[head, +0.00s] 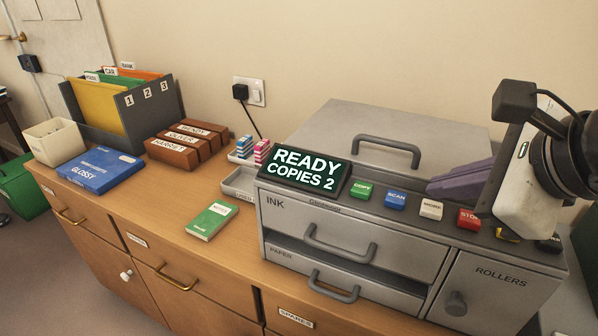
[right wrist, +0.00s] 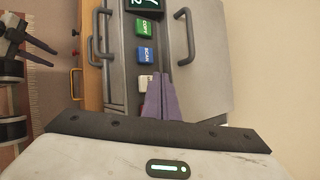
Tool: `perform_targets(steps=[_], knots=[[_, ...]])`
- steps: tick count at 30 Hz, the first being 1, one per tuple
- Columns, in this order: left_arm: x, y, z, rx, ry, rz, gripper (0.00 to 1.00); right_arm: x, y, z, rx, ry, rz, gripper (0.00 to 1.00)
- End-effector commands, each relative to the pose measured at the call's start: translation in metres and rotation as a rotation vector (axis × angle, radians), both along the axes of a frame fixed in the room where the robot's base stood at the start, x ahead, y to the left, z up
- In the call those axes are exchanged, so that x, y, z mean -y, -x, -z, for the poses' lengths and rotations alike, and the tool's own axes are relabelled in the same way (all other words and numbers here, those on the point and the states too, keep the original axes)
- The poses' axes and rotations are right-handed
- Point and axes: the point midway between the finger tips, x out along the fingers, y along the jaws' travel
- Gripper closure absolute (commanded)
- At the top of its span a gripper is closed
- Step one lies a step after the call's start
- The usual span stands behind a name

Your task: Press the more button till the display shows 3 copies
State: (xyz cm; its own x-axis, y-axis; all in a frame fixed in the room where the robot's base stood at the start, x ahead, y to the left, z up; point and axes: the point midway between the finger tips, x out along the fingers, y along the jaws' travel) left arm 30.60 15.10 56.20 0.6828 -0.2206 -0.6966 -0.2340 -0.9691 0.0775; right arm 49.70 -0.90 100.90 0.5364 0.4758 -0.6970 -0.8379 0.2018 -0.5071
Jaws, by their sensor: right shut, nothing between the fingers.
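The copier (head: 365,222) has a dark display (head: 305,169) that reads READY COPIES 2. A white button (head: 431,208), its small label hard to read, sits in the button row between the blue SCAN button (head: 396,199) and the red STOP button (head: 468,218). My right gripper (head: 432,187) has purple fingers shut and empty, just behind and above the white button in the head view. In the right wrist view the fingers (right wrist: 158,77) partly cover the white button (right wrist: 145,82); a gap or contact cannot be judged. My left gripper (right wrist: 50,58) shows only at that view's left edge.
A green COPY button (head: 360,189) is left of SCAN. A yellow button (head: 507,234) is partly hidden by my right arm. The lid handle (head: 387,149) rises behind the row. A green notebook (head: 212,221) lies on the wooden cabinet top.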

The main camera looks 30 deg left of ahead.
Motion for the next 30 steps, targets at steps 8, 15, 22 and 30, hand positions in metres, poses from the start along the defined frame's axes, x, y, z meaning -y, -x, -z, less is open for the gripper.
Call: perform_targets(steps=[8,15,22,30], knots=[[0.0,0.0,-0.004,0.0,0.0,0.0,0.69,0.0,0.0,-0.009,0.0,-0.001,-0.001,1.0],[0.0,0.0,-0.015,0.0,0.0,0.0,0.69,0.0,0.0,-0.034,0.001,-0.001,0.0,1.0],[0.0,0.0,-0.024,0.0,0.0,0.0,0.69,0.0,0.0,-0.056,0.001,-0.001,0.0,1.0],[0.0,0.0,-0.025,0.0,0.0,0.0,0.69,0.0,0.0,-0.06,0.0,-0.001,-0.001,1.0]])
